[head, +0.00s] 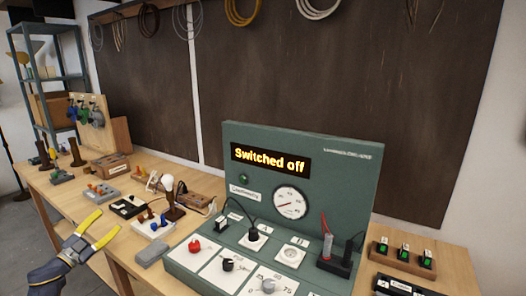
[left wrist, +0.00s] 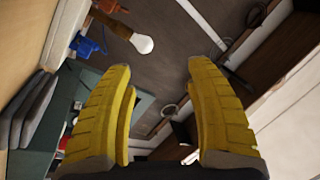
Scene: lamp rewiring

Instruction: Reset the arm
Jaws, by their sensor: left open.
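My left gripper (head: 97,232) is in the lower left of the head view, at the front edge of the workbench. Its two yellow fingers are spread apart with nothing between them. The left wrist view also shows the open yellow fingers (left wrist: 160,112), empty, with the bench and wall beyond at a steep tilt. My right gripper is not in either view. A green test console (head: 312,160) stands on the bench, its display (head: 270,160) reading "Switched off". A lamp with a white bulb (head: 168,184) stands left of the console; a bulb (left wrist: 142,44) shows in the wrist view.
The wooden bench (head: 205,184) carries several small blocks and trays left of the console. A wooden holder with green-marked switches (head: 402,254) sits at the right. Cable coils (head: 243,12) hang on the dark wall board. A metal shelf (head: 50,75) stands at the far left.

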